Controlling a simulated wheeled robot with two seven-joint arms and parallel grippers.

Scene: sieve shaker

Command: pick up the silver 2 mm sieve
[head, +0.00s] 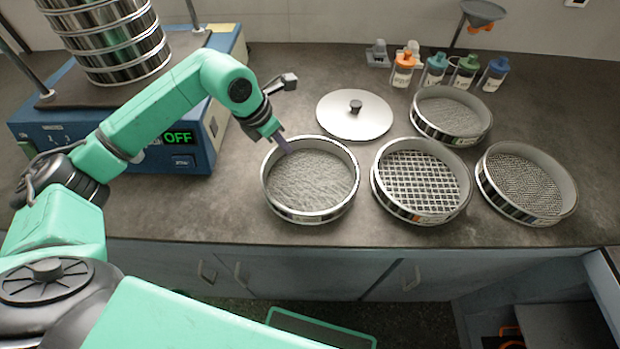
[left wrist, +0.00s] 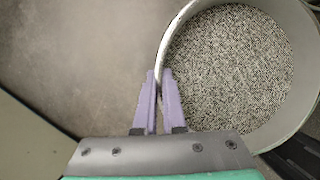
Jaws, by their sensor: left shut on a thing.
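A silver sieve with a fine, grey, grainy-looking surface (head: 312,180) stands on the counter, nearest the shaker of the loose sieves. My left gripper (head: 284,145) reaches down to its upper left rim. In the left wrist view the purple fingers (left wrist: 159,100) are shut on the rim of this sieve (left wrist: 230,65), one finger on each side of the wall. The sieve appears to rest on the counter. A coarse-mesh sieve (head: 418,180), a finer-mesh sieve (head: 525,184) and a grey-filled or very fine sieve (head: 450,113) stand to its right. Size labels are not readable. My right gripper is out of view.
The blue shaker (head: 190,160) reads OFF and bears a sieve stack (head: 110,45) between rods. A round lid (head: 340,120) lies behind the gripped sieve. Several capped bottles (head: 435,70) and a funnel stand (head: 483,12) are at the back. The coarse sieve is close on the right.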

